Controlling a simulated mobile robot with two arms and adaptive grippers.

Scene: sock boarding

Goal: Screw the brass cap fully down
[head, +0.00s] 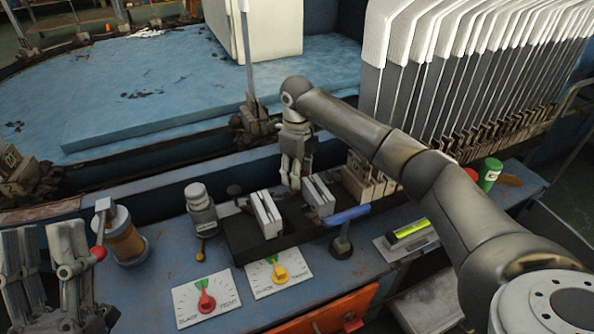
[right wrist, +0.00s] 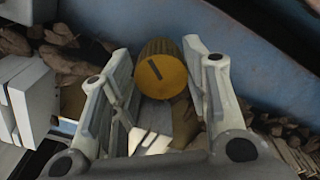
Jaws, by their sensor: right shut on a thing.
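The brass cap (right wrist: 162,70) shows in the right wrist view as a round, ribbed, yellow-brown knob with a dark line across its top. My right gripper (right wrist: 160,85) has its fingers on either side of the cap, closed on it. In the head view my right gripper (head: 292,182) points down between the white clamp plates and the blue back ledge; the cap is hidden there. What lies under the cap is largely hidden. My left gripper (head: 45,245) is at the lower left of the head view, its fingers apart and empty.
White clamp plates (head: 264,214) stand on a dark base close to the right gripper. A blue-handled lever (head: 347,216), a grey bottle (head: 200,208), an amber jar (head: 124,240) and two dials (head: 207,299) share the blue bench. Sock boards (head: 470,60) rise behind at right.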

